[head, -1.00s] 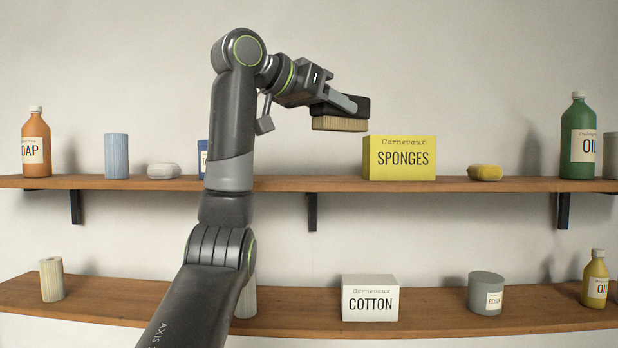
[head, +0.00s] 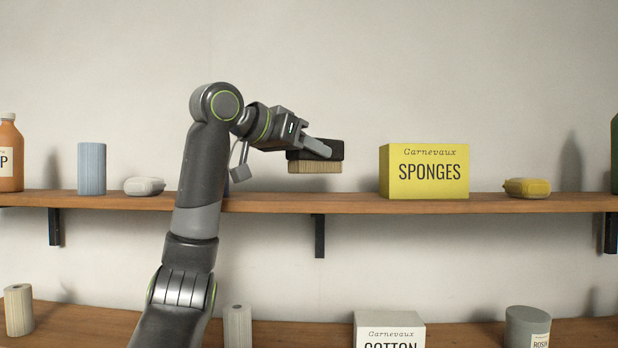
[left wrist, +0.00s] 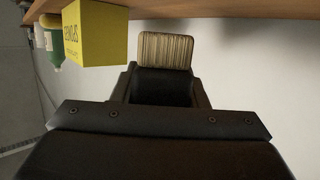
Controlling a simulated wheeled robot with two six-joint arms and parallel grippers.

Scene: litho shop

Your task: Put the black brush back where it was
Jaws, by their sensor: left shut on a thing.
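The black brush (head: 316,153) has a black back and pale tan bristles that face down. My left gripper (head: 322,148) is shut on it and holds it level, a little above the upper shelf (head: 345,204), left of the yellow sponges box. In the left wrist view the brush's bristles (left wrist: 165,49) show just past the fingers, beside the yellow box and close to the shelf edge. How far the brush is from the shelf in depth is hard to tell. My right gripper is not in view.
The shelf between my arm and the box looks clear. A cotton box (head: 388,325) is below.

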